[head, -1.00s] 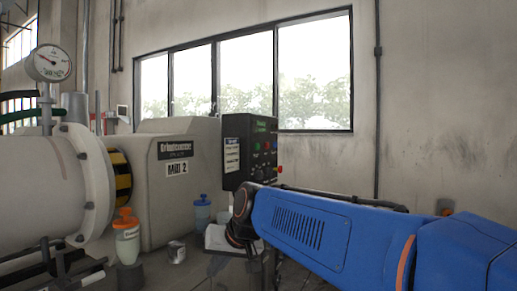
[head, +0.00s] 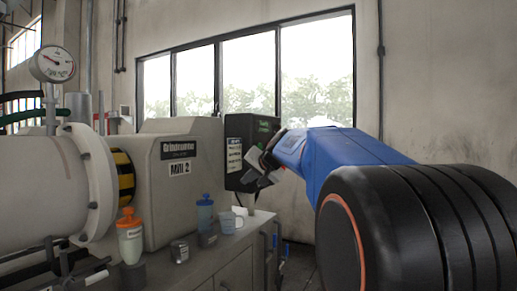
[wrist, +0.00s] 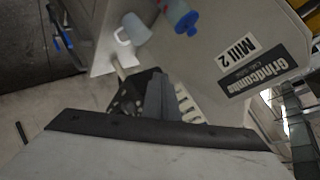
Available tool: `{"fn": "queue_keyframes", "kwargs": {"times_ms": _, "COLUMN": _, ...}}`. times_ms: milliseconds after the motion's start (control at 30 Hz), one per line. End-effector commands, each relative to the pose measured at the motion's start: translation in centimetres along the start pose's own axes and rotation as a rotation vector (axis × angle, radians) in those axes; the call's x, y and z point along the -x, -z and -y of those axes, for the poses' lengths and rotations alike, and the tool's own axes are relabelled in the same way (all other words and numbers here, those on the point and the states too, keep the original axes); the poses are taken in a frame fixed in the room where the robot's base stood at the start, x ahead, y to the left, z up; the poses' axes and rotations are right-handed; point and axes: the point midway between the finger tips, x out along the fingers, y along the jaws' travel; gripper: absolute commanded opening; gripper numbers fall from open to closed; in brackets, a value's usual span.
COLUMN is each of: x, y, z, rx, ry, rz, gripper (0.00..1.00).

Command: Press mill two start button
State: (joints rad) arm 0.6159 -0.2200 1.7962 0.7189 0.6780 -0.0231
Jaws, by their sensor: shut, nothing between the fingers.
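The black control box (head: 233,127) stands at the right end of the Mill 2 housing (head: 185,134) in the head view. Its green display text and a pale label show, but my arm and gripper cover most of its button area. I cannot make out the start button. My gripper (head: 251,181) is shut and empty, in front of the lower part of the box; I cannot tell whether it touches it. In the wrist view the dark gripper (wrist: 158,98) points toward the bench side, with the Mill 2 plate (wrist: 238,48) to its upper right.
On the bench (head: 205,262) below stand an orange-capped bottle (head: 130,238), a tin (head: 179,251), a blue-capped bottle (head: 205,213) and a pale mug (head: 230,221). A pressure gauge (head: 52,64) and a large white cylinder (head: 50,190) are at left.

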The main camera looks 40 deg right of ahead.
Motion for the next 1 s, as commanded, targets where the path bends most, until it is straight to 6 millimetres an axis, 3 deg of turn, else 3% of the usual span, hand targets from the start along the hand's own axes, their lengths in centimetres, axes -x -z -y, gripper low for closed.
{"fn": "queue_keyframes", "kwargs": {"times_ms": 100, "x": -0.5, "y": 4.1, "z": -0.7, "rx": -0.048, "ry": 0.008, "rz": -0.055, "gripper": 0.00}}
{"fn": "queue_keyframes", "kwargs": {"times_ms": 600, "x": -0.1, "y": 19.5, "z": -5.0, "rx": -0.224, "ry": 0.051, "rz": -0.278, "gripper": 0.00}}
{"fn": "queue_keyframes", "kwargs": {"times_ms": 800, "x": 0.4, "y": 23.1, "z": -6.5, "rx": -0.265, "ry": 0.063, "rz": -0.334, "gripper": 0.00}}
{"fn": "queue_keyframes", "kwargs": {"times_ms": 1000, "x": 0.6, "y": 24.3, "z": -7.0, "rx": -0.278, "ry": 0.066, "rz": -0.353, "gripper": 0.00}}
